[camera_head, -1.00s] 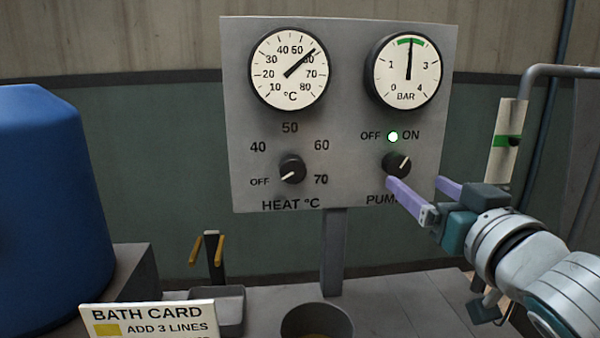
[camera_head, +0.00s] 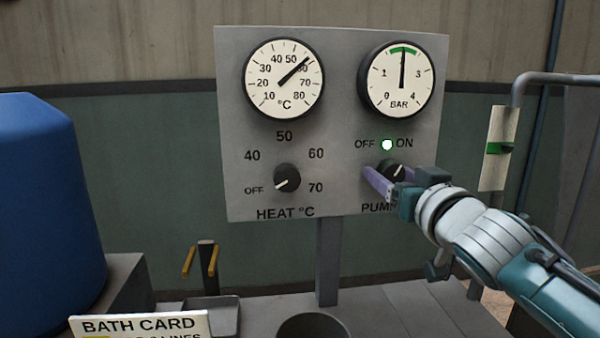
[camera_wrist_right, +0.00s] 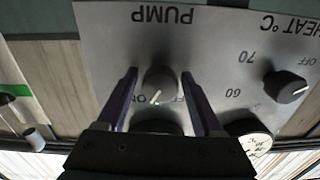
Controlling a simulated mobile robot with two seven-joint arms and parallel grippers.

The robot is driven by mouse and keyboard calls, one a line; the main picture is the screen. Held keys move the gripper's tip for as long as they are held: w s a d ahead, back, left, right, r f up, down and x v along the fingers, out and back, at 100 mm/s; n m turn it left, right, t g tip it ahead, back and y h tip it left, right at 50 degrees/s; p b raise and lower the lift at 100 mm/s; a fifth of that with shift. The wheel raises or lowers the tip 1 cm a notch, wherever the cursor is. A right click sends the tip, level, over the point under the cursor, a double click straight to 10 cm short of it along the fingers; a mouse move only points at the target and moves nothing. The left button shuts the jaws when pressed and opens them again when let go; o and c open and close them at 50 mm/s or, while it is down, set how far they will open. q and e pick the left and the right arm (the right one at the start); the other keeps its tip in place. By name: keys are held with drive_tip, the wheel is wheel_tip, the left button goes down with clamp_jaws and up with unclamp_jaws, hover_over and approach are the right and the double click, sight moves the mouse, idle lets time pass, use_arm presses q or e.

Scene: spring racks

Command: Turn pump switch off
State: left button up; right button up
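The pump switch (camera_head: 391,171) is a round dark knob with a white pointer line on the grey panel (camera_head: 335,150). Its pointer leans up and right, toward ON, and the green lamp (camera_head: 386,145) above it is lit. My right gripper (camera_head: 388,180) is at the knob, its purple fingers spread. In the right wrist view the knob (camera_wrist_right: 159,84) sits between the two open fingers, with a gap visible on each side. The picture there is upside down. My left gripper is not in view.
The heat knob (camera_head: 287,178) is left of the pump switch, pointing to OFF. Two gauges (camera_head: 284,78) (camera_head: 403,78) are above. A blue barrel (camera_head: 45,215) stands at left, and a bath card (camera_head: 140,325) and pot (camera_head: 312,327) are below. A pipe (camera_head: 550,77) runs at right.

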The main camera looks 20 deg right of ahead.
clamp_jaws()
idle(0.3)
drive_tip(key=n, duration=1.1)
drive_tip(key=shift+r+n, duration=0.1)
drive_tip(key=shift+n, duration=0.3)
drive_tip(key=shift+d, duration=0.1)
idle(0.4)
drive_tip(key=shift+o, duration=1.4)
unclamp_jaws()
drive_tip(key=shift+s, duration=0.1)
